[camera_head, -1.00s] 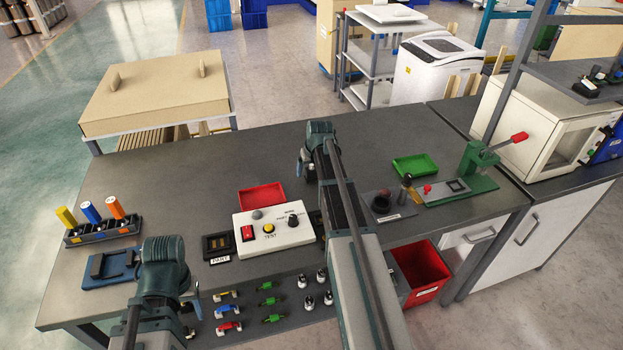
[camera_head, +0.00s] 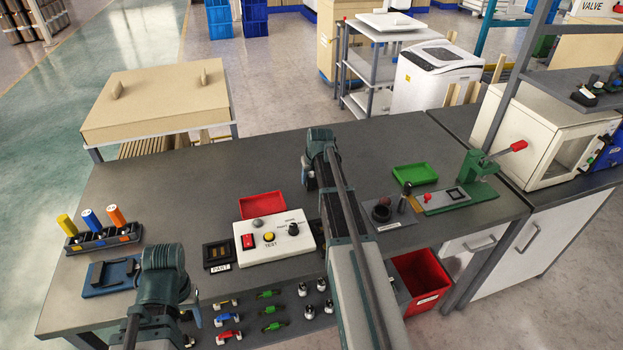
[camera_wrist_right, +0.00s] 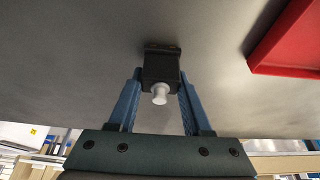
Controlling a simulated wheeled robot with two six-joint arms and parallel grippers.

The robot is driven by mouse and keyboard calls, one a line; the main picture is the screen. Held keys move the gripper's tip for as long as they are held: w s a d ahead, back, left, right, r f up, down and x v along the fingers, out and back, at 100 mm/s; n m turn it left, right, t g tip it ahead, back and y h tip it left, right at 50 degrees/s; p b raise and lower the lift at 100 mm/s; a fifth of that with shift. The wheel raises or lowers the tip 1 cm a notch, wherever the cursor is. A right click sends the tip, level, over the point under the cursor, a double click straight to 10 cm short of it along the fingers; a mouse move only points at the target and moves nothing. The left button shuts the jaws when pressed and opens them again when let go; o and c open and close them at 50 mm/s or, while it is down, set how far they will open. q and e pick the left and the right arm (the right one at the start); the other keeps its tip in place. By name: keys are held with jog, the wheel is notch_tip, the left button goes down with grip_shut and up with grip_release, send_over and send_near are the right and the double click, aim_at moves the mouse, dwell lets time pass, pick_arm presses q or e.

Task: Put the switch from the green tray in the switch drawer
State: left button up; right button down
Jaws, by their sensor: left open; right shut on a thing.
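My right gripper (camera_wrist_right: 158,92) is shut on a dark block-shaped switch (camera_wrist_right: 160,68) with a pale round knob, seen in the right wrist view. In the head view this gripper (camera_head: 309,178) hangs over the bench behind the white test box, and its switch is hard to make out. The green tray (camera_head: 415,174) lies at the back right and looks empty. A pale drawer front (camera_head: 470,245) with a handle is below the bench at the right; I cannot tell whether it is the switch drawer. My left gripper (camera_head: 193,312) is open at the bench's front left, partly hidden by its arm.
A white test box (camera_head: 275,245) and a red tray (camera_head: 262,204) are left of my right arm. A green lever press (camera_head: 470,185) stands at the right. Several small coloured parts (camera_head: 268,310) lie along the front; a red bin (camera_head: 420,278) is below. The bench's back left is clear.

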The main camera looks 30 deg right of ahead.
notch_tip(320, 180, up, 4)
jog(key=p, duration=0.3)
jog(key=shift+p, duration=0.3)
jog(key=s, duration=1.6)
jog(key=shift+d+r+p, duration=0.25)
jog(key=shift+r+p, duration=0.05)
jog(key=shift+r, duration=0.05)
